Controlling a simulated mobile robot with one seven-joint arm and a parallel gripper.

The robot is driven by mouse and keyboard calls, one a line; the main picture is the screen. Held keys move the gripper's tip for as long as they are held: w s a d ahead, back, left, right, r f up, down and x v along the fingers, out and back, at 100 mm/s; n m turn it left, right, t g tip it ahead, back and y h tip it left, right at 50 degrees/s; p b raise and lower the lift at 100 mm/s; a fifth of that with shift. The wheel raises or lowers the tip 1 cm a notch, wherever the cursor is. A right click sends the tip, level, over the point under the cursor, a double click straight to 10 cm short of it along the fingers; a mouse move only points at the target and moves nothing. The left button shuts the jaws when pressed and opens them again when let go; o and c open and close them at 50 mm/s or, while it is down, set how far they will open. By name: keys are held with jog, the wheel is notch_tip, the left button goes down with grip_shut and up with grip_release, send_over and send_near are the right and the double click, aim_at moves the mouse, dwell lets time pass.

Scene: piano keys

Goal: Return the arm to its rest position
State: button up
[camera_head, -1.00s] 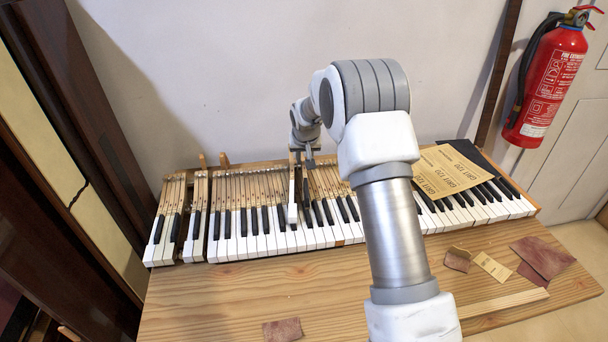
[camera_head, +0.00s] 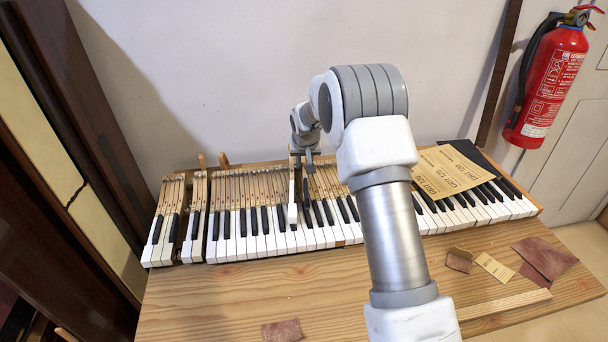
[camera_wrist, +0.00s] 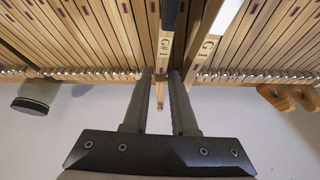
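My gripper (camera_wrist: 161,76) is at the wall-side ends of the piano keys, pointing down. Its two grey fingers stand apart, one on each side of the wooden end of the key marked G#1 (camera_wrist: 165,45). I cannot tell whether either finger touches it. The key marked G1 (camera_wrist: 206,48) lies just right of it in the wrist view. In the head view my gripper (camera_head: 308,158) is small and partly hidden behind a raised white key (camera_head: 292,213). My arm bends over the right half of the keyboard (camera_head: 250,243).
Sandpaper sheets (camera_head: 445,172) lie on the right-hand keys. Sandpaper scraps (camera_head: 545,257) and a wood strip (camera_head: 505,303) lie on the wooden bench (camera_head: 200,310). A fire extinguisher (camera_head: 548,85) hangs at right. A plain wall (camera_head: 230,60) stands close behind the keys.

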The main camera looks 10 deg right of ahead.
grip_shut()
dwell(1.3)
